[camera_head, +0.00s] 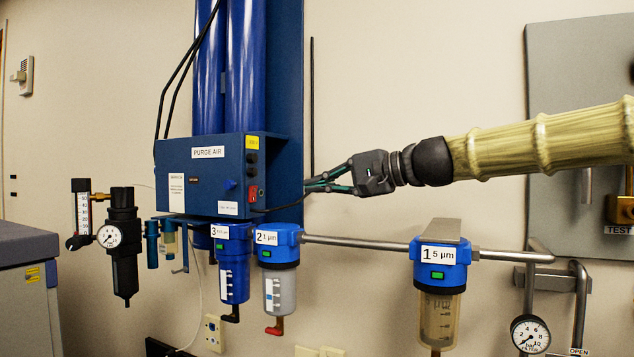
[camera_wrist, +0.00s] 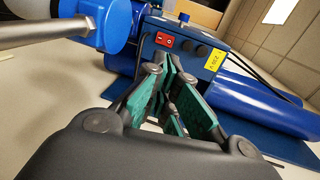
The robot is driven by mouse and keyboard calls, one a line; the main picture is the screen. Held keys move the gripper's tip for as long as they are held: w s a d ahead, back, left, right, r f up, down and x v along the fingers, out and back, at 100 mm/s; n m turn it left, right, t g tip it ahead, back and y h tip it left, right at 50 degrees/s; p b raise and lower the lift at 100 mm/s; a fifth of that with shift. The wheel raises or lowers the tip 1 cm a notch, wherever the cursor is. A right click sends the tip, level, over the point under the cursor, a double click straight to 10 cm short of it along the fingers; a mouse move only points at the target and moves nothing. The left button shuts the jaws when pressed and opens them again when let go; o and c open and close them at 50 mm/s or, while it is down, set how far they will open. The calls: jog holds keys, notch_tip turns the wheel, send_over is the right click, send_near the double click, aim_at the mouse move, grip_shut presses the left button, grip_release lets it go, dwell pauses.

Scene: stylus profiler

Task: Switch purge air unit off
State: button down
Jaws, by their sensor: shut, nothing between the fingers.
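The purge air unit (camera_head: 200,178) is a blue box on the wall, labelled PURGE AIR, with tall blue cylinders above it. Its red rocker switch (camera_head: 253,193) is on the right end face, below a yellow label. In the wrist view the red switch (camera_wrist: 165,41), marked with white symbols, shows on the blue box (camera_wrist: 190,42) beyond the fingers. Which side of the rocker is pressed cannot be told. My gripper (camera_head: 306,187) is shut and empty, to the right of the switch face, apparently with a gap. Its green-padded fingers (camera_wrist: 170,80) point towards the box in the wrist view.
A black cable hangs near the switch. A gauge and regulator (camera_head: 123,235) stand at left. A grey panel (camera_head: 575,70) is at right.

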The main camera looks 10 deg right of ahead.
jog(key=p, duration=0.4)
send_near(253, 194)
jog(key=w+a, duration=0.2)
jog(key=w, duration=0.1)
jog(key=w+a, duration=0.1)
jog(key=shift+w+f, duration=0.15)
jog(key=shift+f, duration=0.25)
jog(key=shift+p+x, duration=0.5)
jog(key=shift+x, duration=0.25)
jog(key=shift+a+r, duration=0.1)
jog(key=shift+r, duration=0.05)
